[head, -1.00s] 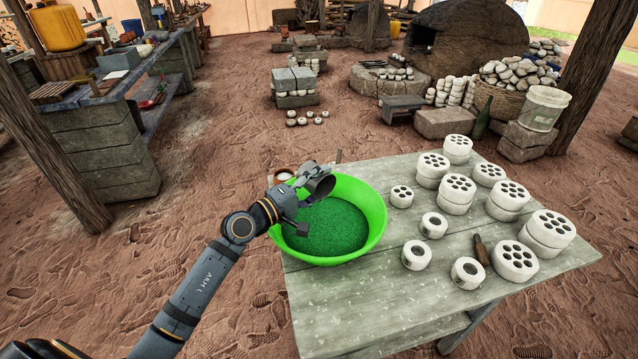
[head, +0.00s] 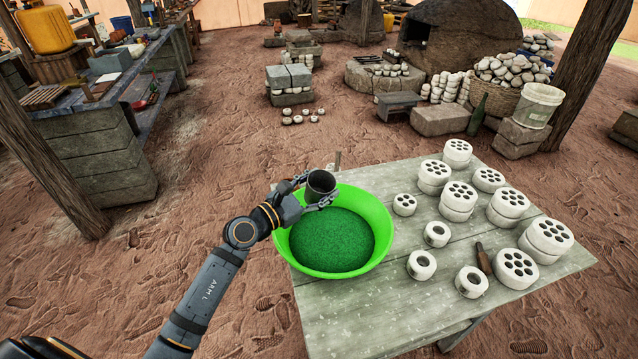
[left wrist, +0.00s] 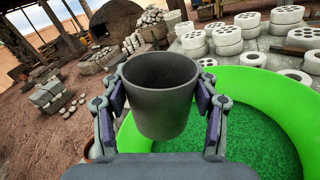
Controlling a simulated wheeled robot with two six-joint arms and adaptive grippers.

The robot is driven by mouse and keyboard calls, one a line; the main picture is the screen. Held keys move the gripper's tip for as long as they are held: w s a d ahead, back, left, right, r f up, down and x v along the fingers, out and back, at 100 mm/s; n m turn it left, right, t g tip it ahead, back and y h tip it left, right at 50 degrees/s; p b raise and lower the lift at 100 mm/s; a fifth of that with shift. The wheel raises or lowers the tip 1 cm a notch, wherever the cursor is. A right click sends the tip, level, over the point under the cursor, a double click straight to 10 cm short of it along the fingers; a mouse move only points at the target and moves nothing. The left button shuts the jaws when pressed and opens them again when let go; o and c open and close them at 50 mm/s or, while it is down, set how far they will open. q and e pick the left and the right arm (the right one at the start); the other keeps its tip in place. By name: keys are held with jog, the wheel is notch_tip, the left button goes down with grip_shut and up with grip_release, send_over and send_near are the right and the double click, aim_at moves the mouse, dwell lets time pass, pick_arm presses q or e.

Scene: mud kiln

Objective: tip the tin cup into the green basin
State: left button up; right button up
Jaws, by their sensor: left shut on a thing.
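The basin stands on the table and holds green granular material. My left gripper (head: 318,200) is shut on the cup, with a finger on each side. In the left wrist view the cup (left wrist: 160,95) sits between both fingers, roughly upright with its mouth up. Its inside looks dark and its bottom is hidden. The green basin (left wrist: 235,90) lies below and to the right of it there. My right gripper is in neither current view.
The wooden table (head: 400,310) carries several white perforated blocks (head: 457,196) and rings (head: 437,233) right of the basin. A brown-handled tool (head: 483,258) lies among them. The table's front middle is clear.

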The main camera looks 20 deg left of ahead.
aim_at(320, 176)
pick_arm(q)
notch_tip(320, 176, up, 3)
jog(key=n+p, duration=0.1)
jog(key=p, duration=0.1)
jog(key=n+p, duration=0.2)
jog(key=shift+s+d+r, duration=0.1)
jog(key=shift+d+r, duration=0.05)
jog(key=shift+r, duration=0.05)
jog(key=shift+p, duration=0.3)
